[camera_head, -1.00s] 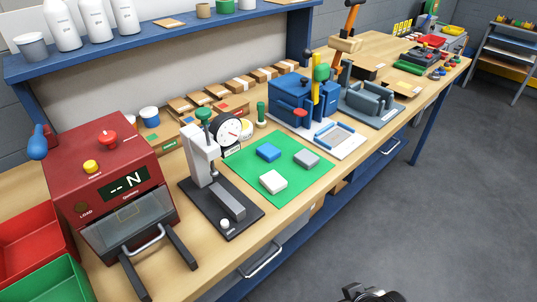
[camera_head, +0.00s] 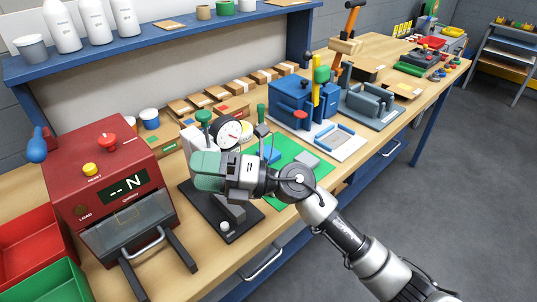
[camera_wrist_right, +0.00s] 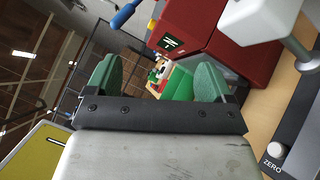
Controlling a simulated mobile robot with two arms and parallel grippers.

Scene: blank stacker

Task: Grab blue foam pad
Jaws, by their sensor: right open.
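The blue foam pad (camera_head: 271,153) lies on the green mat (camera_head: 292,147) in the head view, partly hidden behind my right arm. The white pad's place on the mat is covered by my arm. My right gripper (camera_head: 207,170), with green fingertips, is in front of the gauge stand, left of the mat and apart from the blue pad. In the right wrist view the gripper (camera_wrist_right: 158,82) is open, with nothing between its fingers. My left gripper is not in view.
The gauge stand's black base (camera_head: 228,222) and dial (camera_head: 229,132) are close to my right gripper. A red machine (camera_head: 100,165) and red bin (camera_head: 28,240) stand left. A blue fixture (camera_head: 291,98) stands beyond the mat. A blue shelf (camera_head: 160,40) runs above the bench's back.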

